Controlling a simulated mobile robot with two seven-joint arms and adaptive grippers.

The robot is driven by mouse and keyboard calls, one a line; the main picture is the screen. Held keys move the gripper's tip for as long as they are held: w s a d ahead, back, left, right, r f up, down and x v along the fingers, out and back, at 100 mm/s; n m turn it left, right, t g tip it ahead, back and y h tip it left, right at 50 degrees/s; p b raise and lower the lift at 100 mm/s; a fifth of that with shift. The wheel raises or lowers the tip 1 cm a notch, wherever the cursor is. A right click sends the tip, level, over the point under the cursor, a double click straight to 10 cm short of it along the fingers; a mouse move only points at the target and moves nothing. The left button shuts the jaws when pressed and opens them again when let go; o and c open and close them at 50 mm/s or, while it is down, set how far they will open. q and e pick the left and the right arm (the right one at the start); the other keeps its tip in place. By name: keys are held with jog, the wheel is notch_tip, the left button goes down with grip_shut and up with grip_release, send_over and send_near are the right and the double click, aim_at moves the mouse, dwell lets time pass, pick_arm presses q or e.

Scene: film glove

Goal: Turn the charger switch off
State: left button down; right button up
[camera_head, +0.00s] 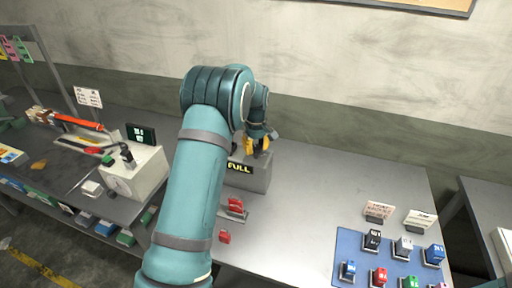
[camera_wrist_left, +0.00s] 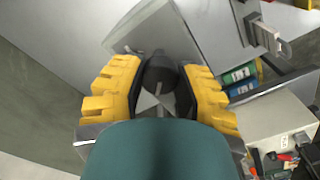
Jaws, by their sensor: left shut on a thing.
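The charger (camera_head: 248,182) is a grey box on the table, with a dark display reading FULL in yellow on its front. My left gripper (camera_head: 258,145) is over the top of this box, its yellow fingers pointing down. In the left wrist view, my left gripper (camera_wrist_left: 160,95) has a yellow finger on each side of a dark rounded switch handle (camera_wrist_left: 160,72) and is shut on it. The handle stands up from the grey box. Its exact tilt is hard to tell, and in the head view the fingers hide most of it. My right gripper is not in view.
A pale box (camera_head: 140,178) with a dark lever and a black display (camera_head: 141,134) stands at left. Red parts (camera_head: 235,206) lie in front of the charger. A blue mat (camera_head: 350,245) with several small coloured blocks is at right.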

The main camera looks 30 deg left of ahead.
aim_at(256, 147)
pick_arm(q)
jog(key=c, duration=0.6)
grip_release()
jog(key=shift+o, duration=0.2)
notch_tip(256, 147, up, 12)
